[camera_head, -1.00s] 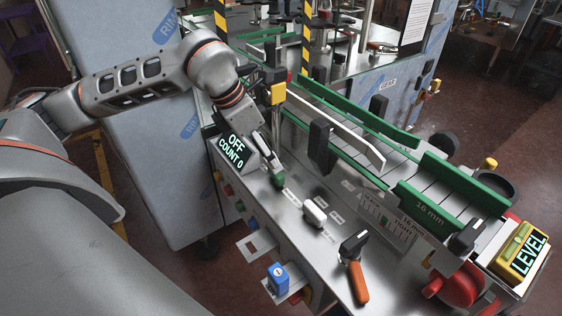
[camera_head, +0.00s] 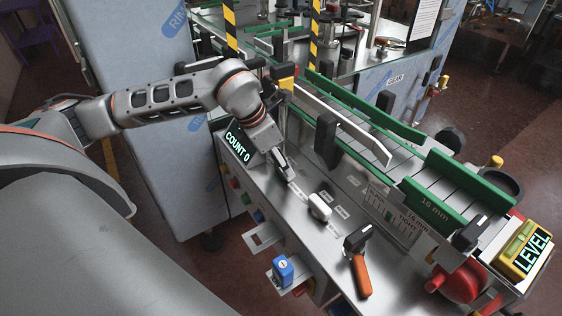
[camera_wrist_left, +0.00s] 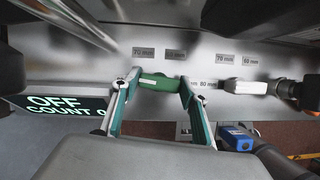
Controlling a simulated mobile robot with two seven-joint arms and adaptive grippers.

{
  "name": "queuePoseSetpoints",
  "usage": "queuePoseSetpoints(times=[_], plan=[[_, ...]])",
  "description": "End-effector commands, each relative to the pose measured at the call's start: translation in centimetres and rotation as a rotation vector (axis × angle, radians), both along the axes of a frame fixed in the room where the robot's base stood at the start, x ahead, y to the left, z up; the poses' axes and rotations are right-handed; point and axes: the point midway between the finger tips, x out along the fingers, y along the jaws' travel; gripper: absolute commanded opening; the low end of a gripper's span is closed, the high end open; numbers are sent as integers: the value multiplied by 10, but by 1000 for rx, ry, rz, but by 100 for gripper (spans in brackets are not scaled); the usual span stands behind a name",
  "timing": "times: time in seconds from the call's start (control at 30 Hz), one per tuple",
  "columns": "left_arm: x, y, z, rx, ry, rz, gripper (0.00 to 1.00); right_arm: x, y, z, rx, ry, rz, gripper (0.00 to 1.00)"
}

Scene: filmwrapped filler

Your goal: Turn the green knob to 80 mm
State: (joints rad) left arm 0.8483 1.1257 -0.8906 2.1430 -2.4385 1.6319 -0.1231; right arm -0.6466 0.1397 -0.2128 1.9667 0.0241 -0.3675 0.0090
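The green knob (camera_wrist_left: 160,82) is an elongated handle on the metal panel, lying crosswise in the left wrist view. My left gripper (camera_wrist_left: 159,86) has one finger at each end of it, and the knob fills the gap between the fingertips. In the head view the left gripper (camera_head: 287,174) points down at the panel and hides the knob. Labels stand beyond the knob, and an 80 mm label (camera_wrist_left: 208,84) lies just right of the right finger. Which mark the knob points to is unclear. My right gripper is not in view.
A white knob (camera_head: 320,206) and an orange-handled black lever (camera_head: 359,262) stand along the same panel. A display (camera_wrist_left: 62,106) reads OFF, COUNT 0. Green conveyor rails (camera_head: 440,200) and a dark upright block (camera_head: 327,140) rise behind. A blue block (camera_head: 283,270) sits at the front.

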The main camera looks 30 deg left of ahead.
Motion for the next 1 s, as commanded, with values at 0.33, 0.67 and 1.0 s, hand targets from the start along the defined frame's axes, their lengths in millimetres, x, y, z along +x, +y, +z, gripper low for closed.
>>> queuePoseSetpoints(times=[0.33, 0.67, 1.0], plan=[[0, -1, -2, 0, -2, 91, 22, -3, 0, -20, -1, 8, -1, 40], [0, 0, 0, 0, 0, 141, 22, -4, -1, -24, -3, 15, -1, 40], [0, 0, 0, 0, 0, 141, 60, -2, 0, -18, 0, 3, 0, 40]])
